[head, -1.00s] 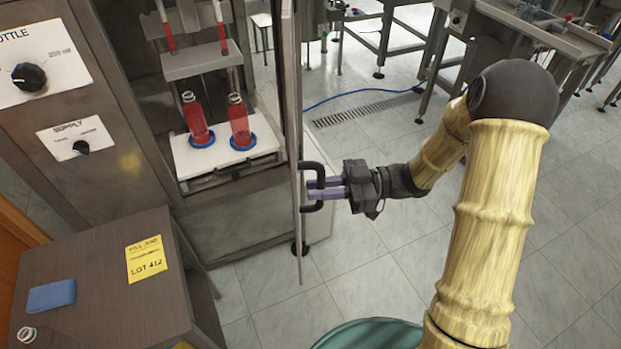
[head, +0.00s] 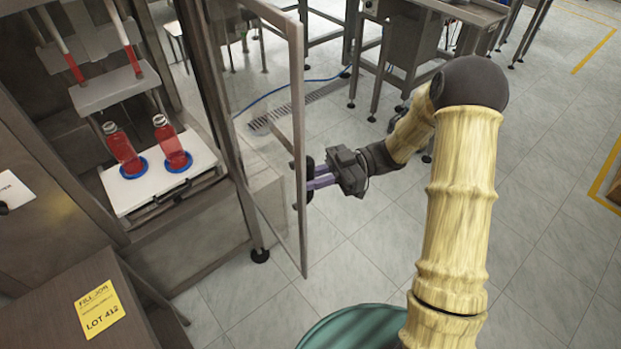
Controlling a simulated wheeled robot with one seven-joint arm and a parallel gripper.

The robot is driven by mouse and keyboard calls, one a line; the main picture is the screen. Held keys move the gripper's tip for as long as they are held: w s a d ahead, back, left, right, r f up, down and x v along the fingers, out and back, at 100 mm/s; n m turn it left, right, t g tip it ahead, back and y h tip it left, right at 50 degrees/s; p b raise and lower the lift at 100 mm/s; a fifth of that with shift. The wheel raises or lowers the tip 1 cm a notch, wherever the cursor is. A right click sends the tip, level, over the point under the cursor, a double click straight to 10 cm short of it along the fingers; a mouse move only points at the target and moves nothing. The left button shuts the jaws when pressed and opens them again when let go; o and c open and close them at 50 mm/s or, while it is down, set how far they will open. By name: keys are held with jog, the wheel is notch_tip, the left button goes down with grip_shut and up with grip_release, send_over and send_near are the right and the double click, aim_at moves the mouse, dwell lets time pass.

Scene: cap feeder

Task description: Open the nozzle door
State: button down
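The nozzle door (head: 299,92) is a tall clear panel in a grey metal frame. It stands swung out from the filler cabinet, at an angle to its front, with its hinge side at the cabinet's right post. The dark handle (head: 303,192) is on the door's outer face near its free edge, partly hidden by my fingers. My gripper (head: 314,178), with two purple fingers, is at the handle from the right, and the fingers appear closed around its bar. Inside the cabinet two red bottles (head: 125,152) (head: 172,146) stand in blue rings on a white plate (head: 136,195).
A dark cabinet top with a yellow LOT 412 note (head: 99,309) is at lower left. A green round top (head: 340,328) is at the bottom centre. Steel tables (head: 420,45) stand at the back.

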jog(key=shift+r, duration=0.15)
jog(key=c, duration=1.4)
grip_release()
jog(key=shift+c, duration=0.2)
jog(key=shift+d, duration=0.1)
jog(key=b+v, duration=0.2)
jog(key=v, duration=1.5)
jog(key=shift+b, duration=0.3)
